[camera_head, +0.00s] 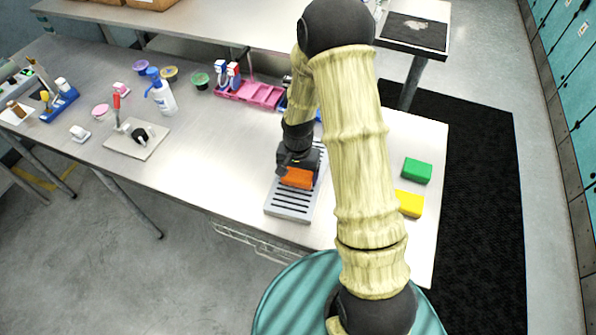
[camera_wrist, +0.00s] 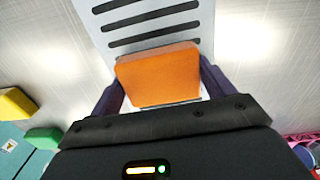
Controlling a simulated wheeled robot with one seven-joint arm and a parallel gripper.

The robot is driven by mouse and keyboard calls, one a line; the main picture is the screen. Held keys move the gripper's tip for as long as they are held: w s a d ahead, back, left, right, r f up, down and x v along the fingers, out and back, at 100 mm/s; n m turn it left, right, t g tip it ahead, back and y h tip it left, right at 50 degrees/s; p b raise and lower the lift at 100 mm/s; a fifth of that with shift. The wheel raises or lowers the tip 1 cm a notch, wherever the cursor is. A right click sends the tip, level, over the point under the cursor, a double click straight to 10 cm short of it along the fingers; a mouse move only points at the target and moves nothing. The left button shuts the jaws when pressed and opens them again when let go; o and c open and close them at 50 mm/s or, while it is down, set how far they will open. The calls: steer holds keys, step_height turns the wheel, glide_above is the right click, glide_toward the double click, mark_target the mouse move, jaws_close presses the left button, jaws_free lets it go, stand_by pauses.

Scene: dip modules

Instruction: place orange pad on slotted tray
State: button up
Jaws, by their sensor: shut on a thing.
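The orange pad (camera_head: 297,178) is a small block over the slotted tray (camera_head: 287,210), a grey plate with dark slots on the table. My gripper (camera_head: 300,163) is shut on the orange pad. In the wrist view the orange pad (camera_wrist: 158,75) sits between the two dark fingers (camera_wrist: 160,88), and the slotted tray (camera_wrist: 150,22) lies beneath and beyond it. I cannot tell whether the pad touches the tray.
A green pad (camera_head: 417,170) and a yellow pad (camera_head: 409,203) lie right of my arm. A pink rack (camera_head: 250,92) stands behind the tray. A plate with a black knob (camera_head: 137,138) and a blue-topped bottle (camera_head: 161,93) are at left. The table left of the tray is clear.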

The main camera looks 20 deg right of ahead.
mark_target(298, 174)
steer(key=shift+f, duration=0.15)
steer(key=o, duration=0.9)
step_height(298, 174, up, 12)
steer(key=shift+r+b, duration=0.2)
steer(key=shift+b, duration=1.05)
